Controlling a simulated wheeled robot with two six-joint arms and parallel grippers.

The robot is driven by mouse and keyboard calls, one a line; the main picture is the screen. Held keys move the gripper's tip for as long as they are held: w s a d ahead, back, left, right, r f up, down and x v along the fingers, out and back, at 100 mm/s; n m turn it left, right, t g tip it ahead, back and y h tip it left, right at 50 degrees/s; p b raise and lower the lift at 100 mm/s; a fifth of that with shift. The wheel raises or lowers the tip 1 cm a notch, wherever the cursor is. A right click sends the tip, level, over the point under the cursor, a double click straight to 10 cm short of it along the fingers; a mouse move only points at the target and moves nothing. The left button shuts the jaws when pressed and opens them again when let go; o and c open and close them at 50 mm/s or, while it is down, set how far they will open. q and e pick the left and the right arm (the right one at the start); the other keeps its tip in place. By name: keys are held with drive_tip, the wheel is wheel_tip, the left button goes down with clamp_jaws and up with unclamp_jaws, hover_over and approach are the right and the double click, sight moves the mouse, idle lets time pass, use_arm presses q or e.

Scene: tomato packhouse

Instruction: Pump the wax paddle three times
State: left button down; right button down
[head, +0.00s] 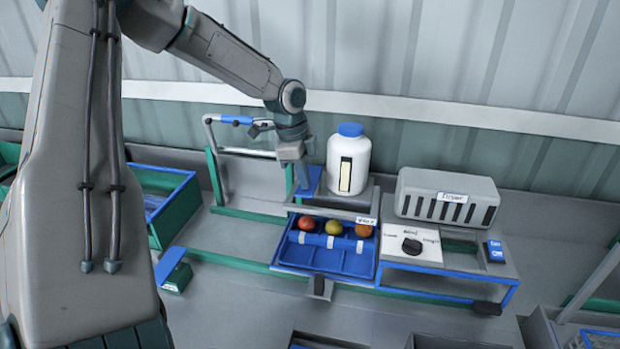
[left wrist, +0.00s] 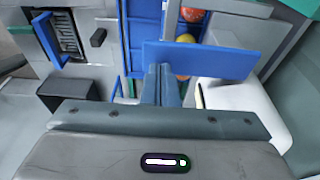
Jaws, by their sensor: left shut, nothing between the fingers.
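The wax paddle, a flat blue plate (head: 312,180), sits at the left end of the grey wax unit, behind the tray of tomatoes. It also shows in the left wrist view (left wrist: 225,62) as a wide blue plate. My left gripper (head: 302,178) points down at the paddle with its fingers shut and empty. In the left wrist view its fingertips (left wrist: 160,70) overlap the paddle's near edge. I cannot tell whether they press on it. My right gripper is not in view.
A white bottle with a blue cap (head: 349,160) stands close right of the paddle. A blue tray (head: 350,264) holds three tomatoes in front. A grey dryer (head: 447,197) and a dial panel (head: 400,235) are to the right. A green-framed stand (head: 215,180) is left.

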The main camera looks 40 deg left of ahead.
use_arm(q)
drive_tip(key=shift+f, duration=0.1)
idle(0.3)
drive_tip(key=shift+f+b, duration=1.4)
drive_tip(key=shift+f, duration=0.45)
drive_tip(key=shift+r, duration=0.15)
drive_tip(key=shift+r+p, duration=1.5)
drive_tip(key=shift+r, duration=0.45)
wheel_tip(320, 180, up, 5)
drive_tip(key=p, duration=0.4)
drive_tip(key=shift+r, duration=0.1)
